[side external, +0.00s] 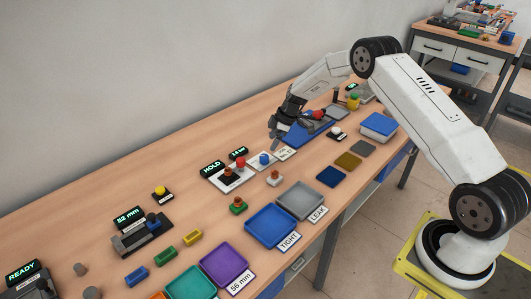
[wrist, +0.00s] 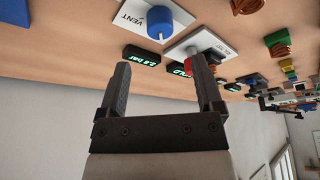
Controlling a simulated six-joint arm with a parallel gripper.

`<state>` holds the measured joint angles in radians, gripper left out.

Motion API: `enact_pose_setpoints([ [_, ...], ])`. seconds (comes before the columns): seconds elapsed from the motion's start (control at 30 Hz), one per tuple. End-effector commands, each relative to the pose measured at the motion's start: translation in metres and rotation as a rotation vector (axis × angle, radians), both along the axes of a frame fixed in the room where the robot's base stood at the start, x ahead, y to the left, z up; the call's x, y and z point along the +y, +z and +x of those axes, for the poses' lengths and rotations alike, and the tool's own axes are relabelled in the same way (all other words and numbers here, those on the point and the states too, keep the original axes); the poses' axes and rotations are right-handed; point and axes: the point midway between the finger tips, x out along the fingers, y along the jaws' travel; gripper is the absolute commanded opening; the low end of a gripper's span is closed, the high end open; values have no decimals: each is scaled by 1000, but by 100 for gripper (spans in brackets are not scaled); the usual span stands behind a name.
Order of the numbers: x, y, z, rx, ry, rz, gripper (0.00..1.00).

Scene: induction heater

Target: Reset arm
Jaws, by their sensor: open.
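My gripper (side external: 275,136) is above the table, near the blue knob and the white panels in the side view. In the wrist view my gripper (wrist: 162,64) has its two dark fingers wide apart with nothing between them. A blue knob (wrist: 160,22) on a white plate marked VENT shows beyond the fingers. It also shows in the side view (side external: 264,159). A red knob (side external: 241,163) stands beside it, next to a display (side external: 211,168) reading HOLD. In the wrist view the right finger partly hides the red part and that display.
The wooden table (side external: 130,205) carries blue (side external: 270,227), grey, purple and teal trays along its front. A blue mat (side external: 305,132) with parts lies behind my gripper. A display (side external: 128,216) reads 52 mm. Small coloured blocks stand at the left. The wall runs along the back.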

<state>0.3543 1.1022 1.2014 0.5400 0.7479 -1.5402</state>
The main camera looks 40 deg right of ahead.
Motion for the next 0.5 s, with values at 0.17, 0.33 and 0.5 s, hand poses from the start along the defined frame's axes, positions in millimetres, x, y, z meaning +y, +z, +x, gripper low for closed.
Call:
enact_pose_setpoints([
  [0.17,0,0,0,0,0,0,84],
  [0.33,1,1,-1,1,-2,0,84],
  [0.5,7,9,-5,16,-26,-4,84],
])
